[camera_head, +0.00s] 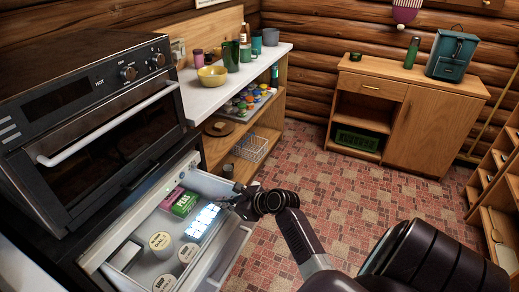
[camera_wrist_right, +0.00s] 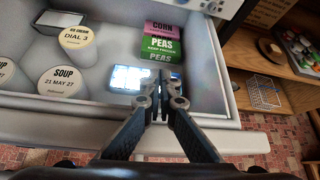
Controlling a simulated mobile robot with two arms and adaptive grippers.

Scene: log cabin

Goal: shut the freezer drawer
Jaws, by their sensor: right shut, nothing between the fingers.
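The freezer drawer (camera_head: 234,252) is pulled out below the oven, and its inside is visible. In the right wrist view its front wall (camera_wrist_right: 60,128) runs across the picture. My right gripper (camera_head: 236,206) is at the front right part of the drawer. Its fingers are shut and empty, and in the right wrist view the fingertips (camera_wrist_right: 158,84) overlap the front wall and the inside of the drawer. I cannot tell whether they touch it. My left gripper is not in view.
The drawer holds a green peas box (camera_head: 184,203), several white tubs (camera_head: 161,244) and a bright pale-blue item (camera_head: 204,222). The oven (camera_head: 90,130) stands above. A shelf unit with a white counter (camera_head: 215,92) is behind. Tiled floor (camera_head: 320,190) is clear to the right.

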